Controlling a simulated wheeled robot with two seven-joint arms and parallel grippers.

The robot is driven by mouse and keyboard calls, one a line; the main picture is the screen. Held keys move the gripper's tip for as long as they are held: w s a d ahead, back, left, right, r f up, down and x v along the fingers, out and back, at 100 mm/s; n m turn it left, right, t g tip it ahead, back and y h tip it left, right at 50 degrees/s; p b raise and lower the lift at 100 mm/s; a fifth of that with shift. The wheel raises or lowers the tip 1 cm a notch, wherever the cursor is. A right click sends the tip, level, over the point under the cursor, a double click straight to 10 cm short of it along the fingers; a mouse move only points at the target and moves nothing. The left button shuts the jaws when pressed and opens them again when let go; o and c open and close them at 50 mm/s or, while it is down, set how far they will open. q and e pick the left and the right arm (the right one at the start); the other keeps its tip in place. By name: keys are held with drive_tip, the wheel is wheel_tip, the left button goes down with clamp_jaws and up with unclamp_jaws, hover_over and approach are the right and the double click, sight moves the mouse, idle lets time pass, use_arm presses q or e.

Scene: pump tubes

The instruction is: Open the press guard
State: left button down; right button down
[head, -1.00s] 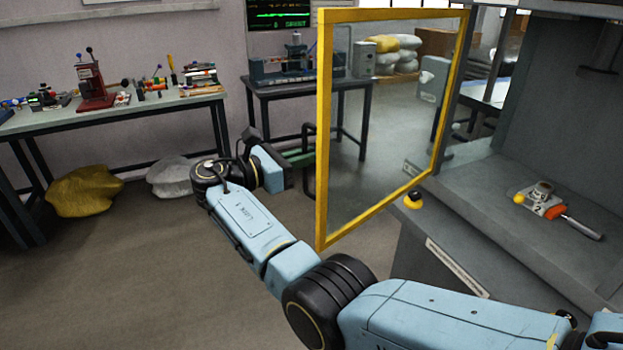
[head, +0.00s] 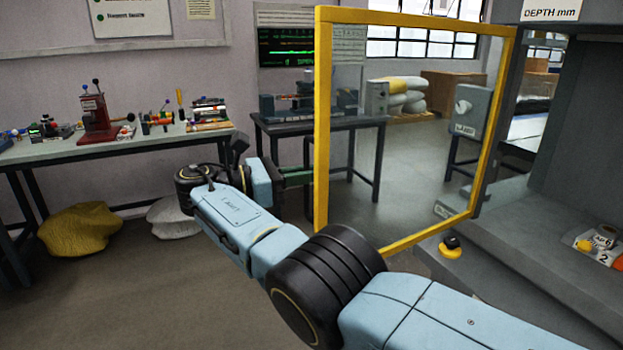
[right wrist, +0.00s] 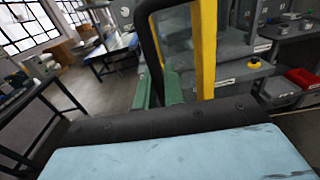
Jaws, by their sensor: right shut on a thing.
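The press guard (head: 408,232) is a clear panel in a yellow frame. In the head view it stands swung out to the left of the grey press (head: 545,235), whose front is uncovered. A black handle (right wrist: 152,40) is on the guard's free edge, beside the yellow frame in the right wrist view. My right gripper (right wrist: 158,90), with green fingers, is shut on this handle. In the head view my right gripper (head: 295,178) is at the guard's free edge, and its fingertips are partly hidden by the frame. My left gripper is in neither current view.
A black-and-yellow button (head: 450,246) sits on the press front below the guard. A workbench (head: 110,150) with tools stands at the left, a smaller table (head: 345,122) behind the guard. Sacks (head: 82,230) lie on the floor. The floor at front left is clear.

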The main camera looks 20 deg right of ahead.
drive_tip(key=shift+w+d+f, duration=0.1)
drive_tip(key=shift+f, duration=0.05)
drive_tip(key=c, duration=1.6)
unclamp_jaws()
drive_tip(key=shift+d, duration=0.1)
